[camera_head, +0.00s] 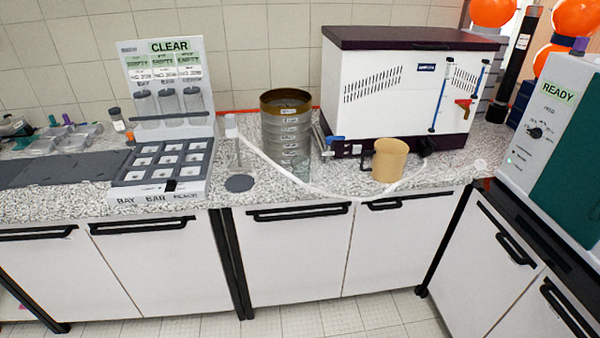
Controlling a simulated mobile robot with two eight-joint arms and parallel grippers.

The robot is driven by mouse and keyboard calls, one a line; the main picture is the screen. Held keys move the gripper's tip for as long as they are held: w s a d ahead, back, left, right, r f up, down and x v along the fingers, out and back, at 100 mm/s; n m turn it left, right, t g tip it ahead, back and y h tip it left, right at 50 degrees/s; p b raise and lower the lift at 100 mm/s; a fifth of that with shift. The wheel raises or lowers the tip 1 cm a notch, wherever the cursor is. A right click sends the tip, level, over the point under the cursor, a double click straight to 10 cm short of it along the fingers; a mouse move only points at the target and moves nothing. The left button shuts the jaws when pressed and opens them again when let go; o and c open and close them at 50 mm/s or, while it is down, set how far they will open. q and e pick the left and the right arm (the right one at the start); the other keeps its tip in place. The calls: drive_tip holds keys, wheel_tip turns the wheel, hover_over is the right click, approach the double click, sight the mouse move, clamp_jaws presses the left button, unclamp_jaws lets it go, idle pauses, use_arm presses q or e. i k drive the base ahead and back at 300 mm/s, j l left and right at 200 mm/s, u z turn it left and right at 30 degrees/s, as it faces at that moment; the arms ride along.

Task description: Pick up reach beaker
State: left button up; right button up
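A tan cup-shaped vessel (390,160) with a dark handle on its left stands upright on the speckled counter, in front of the white box machine. A small clear glass-like vessel (301,168) seems to stand at the foot of the sieve stack; its outline is faint. I see no label on either that says "reach". Neither of my grippers is in view.
A tall sieve stack (287,130) with a brown rim stands mid-counter. The white machine (395,90) with a dark lid is behind the tan vessel. A pale hose or strip (330,194) runs along the front edge. A READY machine (550,130) stands right. A dark disc (239,183) lies left.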

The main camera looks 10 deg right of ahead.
sight(301, 163)
drive_tip(key=i+j, duration=0.1)
drive_tip(key=i, duration=0.55)
drive_tip(key=i+j, duration=0.1)
drive_tip(key=i, duration=0.6)
drive_tip(key=z, duration=0.05)
